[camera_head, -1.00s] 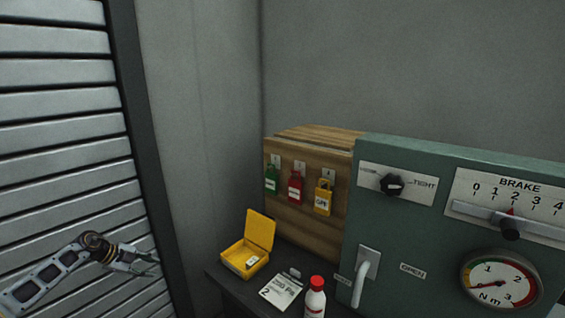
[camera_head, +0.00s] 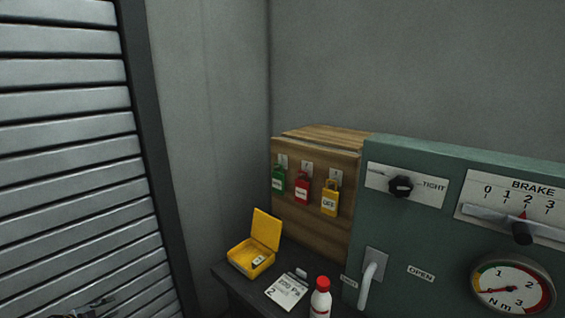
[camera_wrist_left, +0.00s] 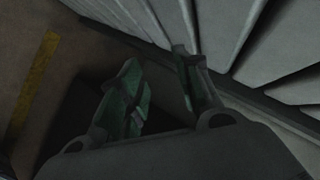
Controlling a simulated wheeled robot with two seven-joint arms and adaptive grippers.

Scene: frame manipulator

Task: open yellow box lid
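The yellow box (camera_head: 240,262) sits on the dark table at its left end. Its lid (camera_head: 267,229) stands open, raised at the back of the box. A small whitish item (camera_head: 258,260) lies inside. My left gripper (camera_wrist_left: 163,78) shows in the left wrist view with its two fingers apart and nothing between them. In the head view only a bit of my left arm's end shows at the bottom left edge, left of the box and apart from it. My right gripper is not in view.
A white card (camera_head: 286,291) and a red-capped white bottle (camera_head: 320,299) are right of the box. A wooden cabinet (camera_head: 315,225) with green, red and yellow padlocks stands behind. A green brake panel (camera_head: 410,240) is at right. A slatted shutter (camera_head: 70,150) is at left.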

